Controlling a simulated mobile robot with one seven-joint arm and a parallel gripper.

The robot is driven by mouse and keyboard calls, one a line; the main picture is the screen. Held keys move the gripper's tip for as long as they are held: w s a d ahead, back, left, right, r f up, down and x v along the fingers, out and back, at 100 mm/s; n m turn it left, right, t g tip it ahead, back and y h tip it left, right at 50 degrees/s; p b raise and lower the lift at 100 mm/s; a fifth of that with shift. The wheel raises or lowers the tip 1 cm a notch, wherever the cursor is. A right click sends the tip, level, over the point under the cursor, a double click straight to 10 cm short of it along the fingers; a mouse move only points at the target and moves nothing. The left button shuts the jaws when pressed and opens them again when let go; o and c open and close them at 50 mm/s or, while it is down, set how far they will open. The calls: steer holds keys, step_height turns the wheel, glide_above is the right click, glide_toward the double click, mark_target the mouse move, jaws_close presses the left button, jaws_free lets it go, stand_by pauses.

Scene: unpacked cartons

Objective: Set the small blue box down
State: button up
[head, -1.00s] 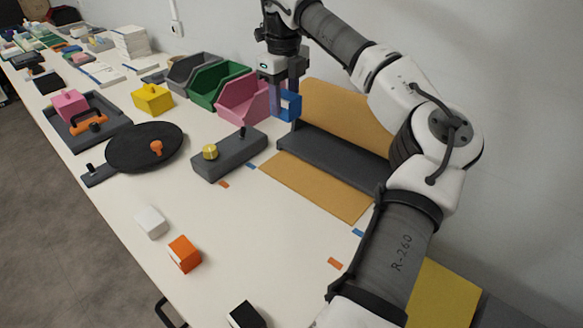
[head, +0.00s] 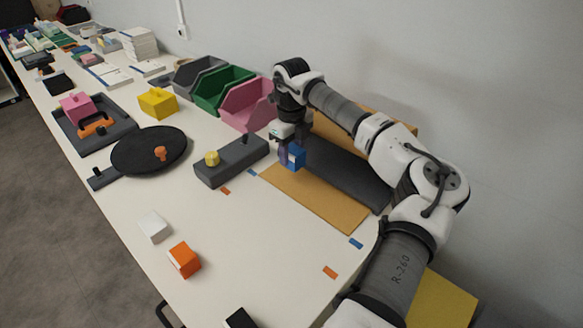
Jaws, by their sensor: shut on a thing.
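The small blue box (head: 296,158) is between the fingers of my gripper (head: 291,152), on the right side of the table in the head view. My gripper points down and is shut on the box. The box is in front of the dark grey slab (head: 345,172), near the back left end of the flat tan board (head: 310,198). I cannot tell whether its underside touches the board or is just above it. The fingers partly hide the box's left side.
A grey block with a yellow knob (head: 230,161) lies just left of my gripper. Pink (head: 247,105), green and grey bins stand behind it. An orange box (head: 184,260) and a white box (head: 155,226) stand toward the front.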

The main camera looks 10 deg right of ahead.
mark_target(292, 149)
steer(key=shift+f+p, duration=0.5)
steer(key=shift+f, duration=2.9)
steer(key=shift+f, duration=0.15)
steer(key=o, duration=0.9)
steer(key=shift+o, duration=0.2)
step_height(292, 149, up, 12)
steer(key=b, duration=0.2)
steer(key=shift+r+b, duration=0.2)
steer(key=shift+b, duration=0.2)
